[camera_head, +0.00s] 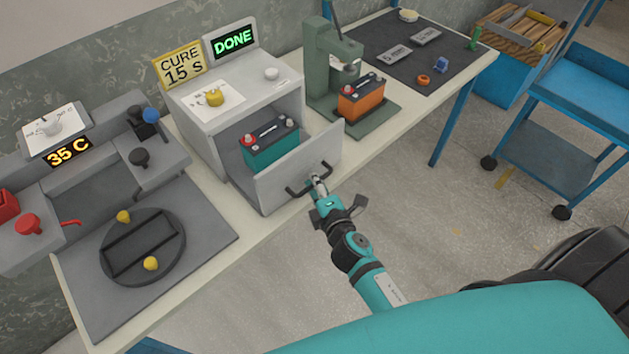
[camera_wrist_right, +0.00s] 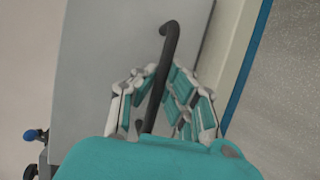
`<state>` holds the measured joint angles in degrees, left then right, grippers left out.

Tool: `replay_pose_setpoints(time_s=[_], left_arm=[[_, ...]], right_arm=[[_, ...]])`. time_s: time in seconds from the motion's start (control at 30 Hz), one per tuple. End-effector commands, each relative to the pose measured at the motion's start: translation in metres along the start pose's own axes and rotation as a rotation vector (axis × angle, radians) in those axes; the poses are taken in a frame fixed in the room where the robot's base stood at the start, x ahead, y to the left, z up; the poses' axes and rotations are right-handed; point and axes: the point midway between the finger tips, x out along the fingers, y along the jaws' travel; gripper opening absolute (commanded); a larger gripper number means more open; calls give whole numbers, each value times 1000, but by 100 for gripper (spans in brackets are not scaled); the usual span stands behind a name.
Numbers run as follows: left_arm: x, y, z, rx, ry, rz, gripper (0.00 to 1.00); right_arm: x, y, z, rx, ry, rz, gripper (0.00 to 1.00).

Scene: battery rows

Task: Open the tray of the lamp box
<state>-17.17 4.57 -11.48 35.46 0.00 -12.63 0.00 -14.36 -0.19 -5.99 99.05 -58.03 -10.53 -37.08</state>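The lamp box (camera_head: 203,127) is a pale grey box on the bench, with a yellow CURE 15 S sign and a green DONE display on top. Its tray front (camera_head: 271,188) stands out from the box, so the tray is at least partly open. A teal battery (camera_head: 270,147) sits in it. The dark bar handle (camera_head: 296,193) is on the tray front. My right gripper (camera_head: 319,185) is at this handle, and in the wrist view its fingers close around the handle bar (camera_wrist_right: 168,45). My left gripper is not in view.
A green press (camera_head: 320,62) with an orange battery (camera_head: 361,102) stands right of the lamp box. A station with a 35 C display (camera_head: 69,152) and a round dark plate (camera_head: 142,246) is at left. Open floor (camera_head: 420,230) lies in front of the bench.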

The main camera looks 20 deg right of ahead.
Motion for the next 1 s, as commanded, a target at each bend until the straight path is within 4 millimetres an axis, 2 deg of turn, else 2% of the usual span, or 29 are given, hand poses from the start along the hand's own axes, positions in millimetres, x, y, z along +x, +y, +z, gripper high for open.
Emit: replay_pose_setpoints(time_s=[0.13,0.2,0.37,0.63,0.73,0.87,1.0], left_arm=[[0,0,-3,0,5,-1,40],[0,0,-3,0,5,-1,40],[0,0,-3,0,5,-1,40],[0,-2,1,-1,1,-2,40],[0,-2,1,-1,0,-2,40],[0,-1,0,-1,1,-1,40],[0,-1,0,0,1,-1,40]], right_arm=[[0,2,0,-5,0,3,0],[0,2,0,-4,0,3,13],[0,1,0,-3,0,2,33],[0,0,0,-1,0,1,34],[-7,0,0,0,0,-1,34],[-28,-1,0,1,0,-2,34],[-59,-1,0,1,-1,-3,34]])
